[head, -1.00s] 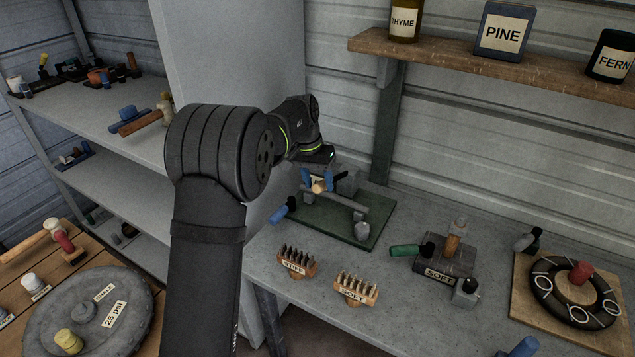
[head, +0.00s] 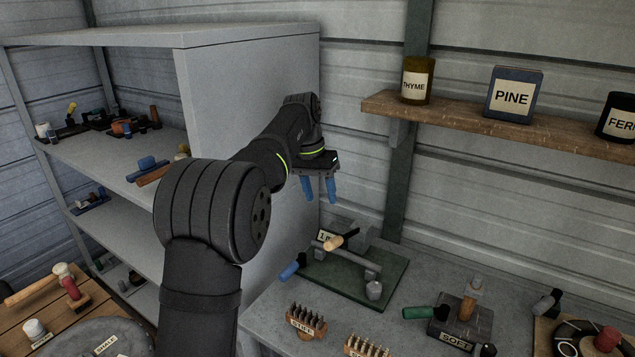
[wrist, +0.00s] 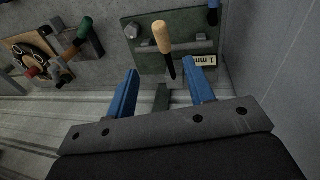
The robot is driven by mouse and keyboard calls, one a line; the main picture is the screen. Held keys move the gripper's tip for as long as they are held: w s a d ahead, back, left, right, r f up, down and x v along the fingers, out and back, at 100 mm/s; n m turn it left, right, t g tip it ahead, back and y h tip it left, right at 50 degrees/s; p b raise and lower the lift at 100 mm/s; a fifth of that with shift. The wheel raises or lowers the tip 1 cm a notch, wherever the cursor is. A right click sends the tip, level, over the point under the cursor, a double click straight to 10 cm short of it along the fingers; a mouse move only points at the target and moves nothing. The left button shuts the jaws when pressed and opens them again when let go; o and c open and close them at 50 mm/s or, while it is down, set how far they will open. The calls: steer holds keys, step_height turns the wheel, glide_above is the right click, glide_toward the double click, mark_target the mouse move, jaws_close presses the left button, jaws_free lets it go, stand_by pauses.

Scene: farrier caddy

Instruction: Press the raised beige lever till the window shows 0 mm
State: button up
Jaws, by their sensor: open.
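The beige lever (head: 341,240) stands at a tilt on a green base (head: 385,287) with a grey bar and block, on the grey bench. In the wrist view the beige lever (wrist: 162,38) shows ahead of the fingers, and the small window (wrist: 205,60) beside it appears to read 1 mm.
A blue-handled lever (head: 291,270) sticks out at the base's left. A green-handled device (head: 420,313) is to the right. A grey cabinet (head: 255,110) stands at left, and a wooden shelf (head: 470,118) holds jars above right.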

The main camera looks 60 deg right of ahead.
steer(key=shift+w+a+r, duration=0.1)
steer(key=shift+w+r, duration=0.05)
steer(key=shift+r, duration=0.6)
steer(key=shift+w+r, duration=0.1)
steer(key=shift+r, duration=0.6)
steer(key=w+a+r+n+t+h, duration=0.1)
steer(key=w+a+r+n+t, duration=0.2)
steer(key=a, duration=1.2)
steer(key=w+a+r+n+h, duration=0.1)
steer(key=w+a+n, duration=0.25)
steer(key=a, duration=1.15)
steer(key=s+a+f+n+t, duration=0.1)
steer(key=s+a+f+n, duration=0.1)
steer(key=a+f, duration=0.4)
steer(key=s+a+f+n+t, duration=0.1)
steer(key=s+a+f, duration=0.4)
steer(key=a, duration=0.6)
steer(key=s+a+f+n+t, duration=0.2)
steer(key=s+a+f, duration=0.2)
steer(key=a+f, duration=0.3)
steer(key=shift+s+a+n+y, duration=0.15)
steer(key=shift+a+n+y, duration=0.2)
steer(key=shift+a, duration=0.75)
